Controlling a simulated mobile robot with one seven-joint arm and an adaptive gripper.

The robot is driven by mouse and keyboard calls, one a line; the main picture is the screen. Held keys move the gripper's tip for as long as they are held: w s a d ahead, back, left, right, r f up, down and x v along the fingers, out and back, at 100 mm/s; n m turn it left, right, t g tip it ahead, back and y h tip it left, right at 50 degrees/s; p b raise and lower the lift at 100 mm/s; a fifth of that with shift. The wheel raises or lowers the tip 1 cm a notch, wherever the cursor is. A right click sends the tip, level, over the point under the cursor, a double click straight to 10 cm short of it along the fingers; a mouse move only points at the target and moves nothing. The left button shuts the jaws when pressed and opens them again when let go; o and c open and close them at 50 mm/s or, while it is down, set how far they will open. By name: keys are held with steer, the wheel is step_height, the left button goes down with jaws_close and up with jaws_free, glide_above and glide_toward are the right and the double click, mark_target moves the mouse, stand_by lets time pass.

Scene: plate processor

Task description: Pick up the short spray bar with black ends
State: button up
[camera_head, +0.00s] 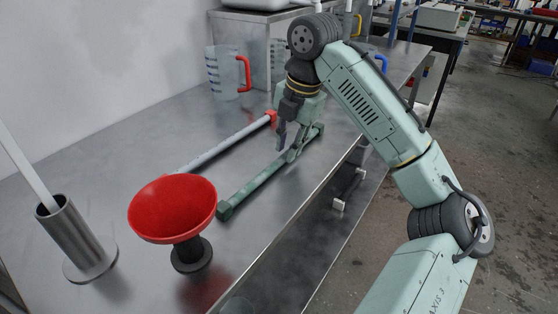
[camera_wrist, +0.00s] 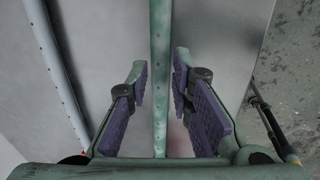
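A green spray bar (camera_head: 254,184) with small holes and green ends lies on the steel table. My gripper (camera_head: 288,150) is low over its far half. In the wrist view my gripper (camera_wrist: 160,82) is open, with purple pads either side of the green bar (camera_wrist: 160,40) and a gap on both sides. A grey spray bar (camera_head: 225,145) with a red far end lies to its left; it also shows at the left of the wrist view (camera_wrist: 55,70). Its near end is hidden behind the funnel. I see no bar with clearly black ends.
A red funnel (camera_head: 172,205) on a black stand and a steel cylinder holder (camera_head: 75,235) stand on the near table. Clear jugs with red (camera_head: 243,72) and blue handles stand at the back. The table's right edge (camera_head: 300,212) is close to the green bar.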

steer(key=shift+w+a+f, duration=0.1)
steer(key=shift+a+f, duration=0.05)
steer(key=shift+f, duration=0.8)
steer(key=shift+c, duration=0.5)
jaws_close()
